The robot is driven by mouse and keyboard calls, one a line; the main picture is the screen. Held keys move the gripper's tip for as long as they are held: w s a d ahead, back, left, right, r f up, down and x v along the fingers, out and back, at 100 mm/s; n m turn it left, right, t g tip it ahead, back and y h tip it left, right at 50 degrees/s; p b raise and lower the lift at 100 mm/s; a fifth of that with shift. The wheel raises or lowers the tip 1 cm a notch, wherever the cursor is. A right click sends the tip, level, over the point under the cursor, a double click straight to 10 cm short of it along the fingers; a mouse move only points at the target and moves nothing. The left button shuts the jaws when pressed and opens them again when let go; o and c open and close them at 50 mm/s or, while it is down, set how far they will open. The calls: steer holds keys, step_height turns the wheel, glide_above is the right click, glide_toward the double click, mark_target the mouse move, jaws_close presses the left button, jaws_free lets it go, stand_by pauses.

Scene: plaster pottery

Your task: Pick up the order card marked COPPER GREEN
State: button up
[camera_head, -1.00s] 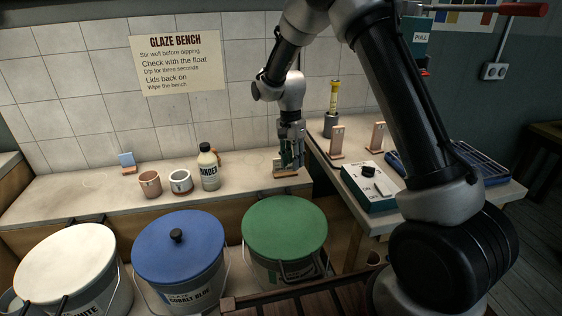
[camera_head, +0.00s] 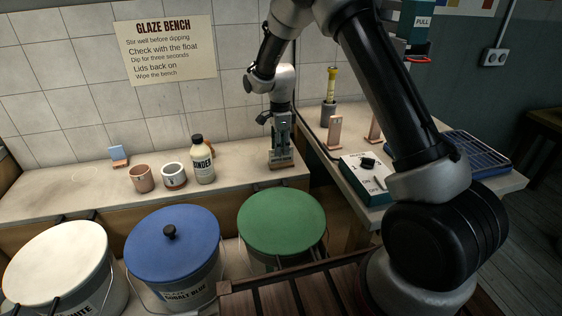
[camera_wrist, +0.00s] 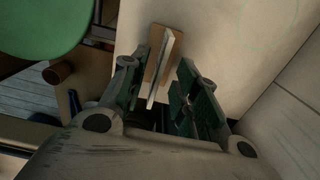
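A thin pale card (camera_wrist: 166,62) stands upright in a small wooden base (camera_wrist: 175,40) on the bench. Its face is edge-on in the wrist view, so its marking cannot be read. My gripper (camera_wrist: 160,85) is open, with a finger on each side of the card; the left finger is nearer to it. In the head view my gripper (camera_head: 281,158) points down over the wooden base (camera_head: 281,166) near the bench's right end and hides most of the card. I cannot tell whether either finger touches the card.
A binder bottle (camera_head: 204,162) and two cups, one pink (camera_head: 142,180), stand left on the bench. A blue card (camera_head: 119,154) stands farther left. Lidded buckets, including a green-lidded one (camera_head: 281,222), stand in front.

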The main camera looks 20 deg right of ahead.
mark_target(281, 163)
step_height(281, 163, down, 3)
steer(key=shift+d+f, duration=0.1)
jaws_close()
stand_by(0.3)
